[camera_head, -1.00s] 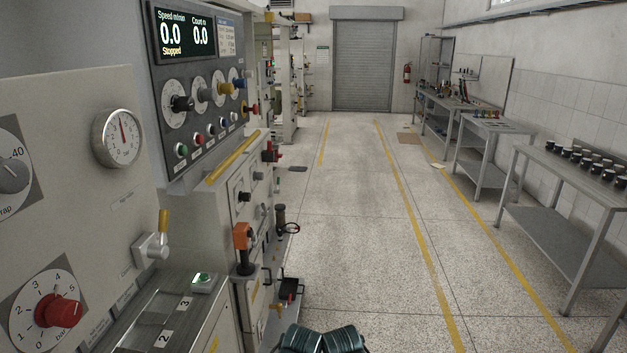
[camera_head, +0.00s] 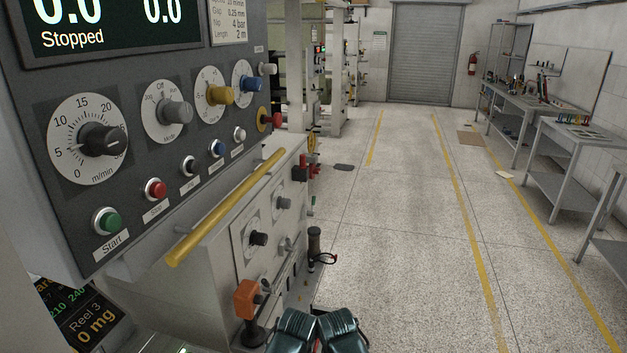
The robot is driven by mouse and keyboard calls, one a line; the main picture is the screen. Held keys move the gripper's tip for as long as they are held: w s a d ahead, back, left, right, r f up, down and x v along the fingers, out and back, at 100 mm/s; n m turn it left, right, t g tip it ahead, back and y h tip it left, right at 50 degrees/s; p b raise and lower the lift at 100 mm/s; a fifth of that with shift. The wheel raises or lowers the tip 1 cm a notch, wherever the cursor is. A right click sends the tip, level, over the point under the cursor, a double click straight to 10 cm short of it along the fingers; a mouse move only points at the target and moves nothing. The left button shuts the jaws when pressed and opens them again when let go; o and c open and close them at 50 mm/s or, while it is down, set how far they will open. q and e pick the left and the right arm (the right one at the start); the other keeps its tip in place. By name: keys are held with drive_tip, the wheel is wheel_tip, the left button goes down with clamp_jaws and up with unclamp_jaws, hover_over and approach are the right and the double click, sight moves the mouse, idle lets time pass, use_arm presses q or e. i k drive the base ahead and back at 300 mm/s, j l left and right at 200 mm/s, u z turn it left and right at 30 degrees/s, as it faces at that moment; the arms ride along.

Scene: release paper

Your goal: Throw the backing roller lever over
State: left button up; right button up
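No lever in the camera_head view carries a label I can read as the backing roller. A lever with an orange block-shaped head (camera_head: 246,298) stands on a dark stem at the front of the machine, low and left of centre. A dark upright handle (camera_head: 314,243) is farther along the machine's side. Two dark teal parts of my own arms show at the bottom centre, right of the orange-headed lever and apart from it.
A control panel (camera_head: 150,120) with knobs and buttons fills the left; its screen reads Stopped. A yellow rail (camera_head: 228,207) juts out below it. The aisle floor (camera_head: 400,220) is open to the right, with benches (camera_head: 575,160) along the right wall.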

sight(311, 213)
drive_tip(key=i+l, duration=0.4)
drive_tip(key=i+l+u, duration=0.1)
drive_tip(key=i+l, duration=0.65)
drive_tip(key=l, duration=0.25)
drive_tip(key=i+l+u, duration=0.1)
drive_tip(key=i+l, duration=0.65)
drive_tip(key=l, duration=0.25)
drive_tip(key=i+l, duration=0.4)
drive_tip(key=l+u, duration=0.05)
drive_tip(key=l, duration=0.05)
